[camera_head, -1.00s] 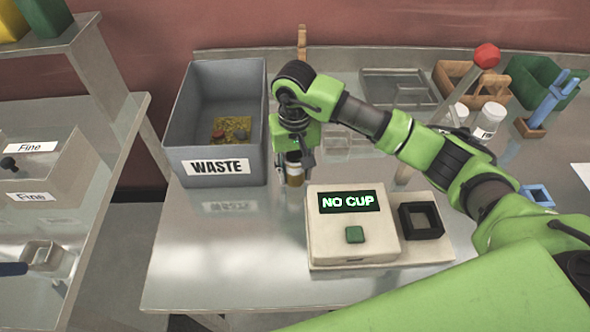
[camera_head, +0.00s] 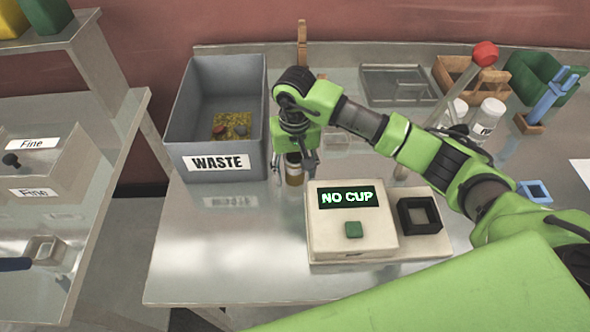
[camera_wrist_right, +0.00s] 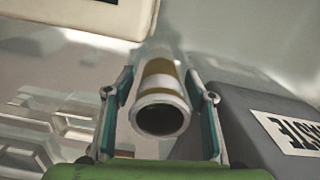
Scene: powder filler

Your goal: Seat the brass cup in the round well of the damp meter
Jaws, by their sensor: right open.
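A small upright cylinder with brass and pale bands, seemingly the brass cup (camera_head: 294,176), stands between the waste bin and the damp meter. In the right wrist view the cup (camera_wrist_right: 162,100) shows its round open mouth. My right gripper (camera_head: 296,168) is open, with one finger on each side of the cup. The wrist view shows gaps between the fingers (camera_wrist_right: 161,110) and the cup. The damp meter (camera_head: 325,233) is a cream box whose screen reads "NO CUP". At its right is a black square-framed socket (camera_head: 420,216); no round well is clear. My left gripper is out of view.
The grey waste bin (camera_head: 180,130) stands close left of my right gripper. White jars (camera_head: 488,117), a wooden carrier (camera_head: 445,72) and a red-topped post (camera_head: 485,54) stand behind my right arm. The table front left of the meter is clear.

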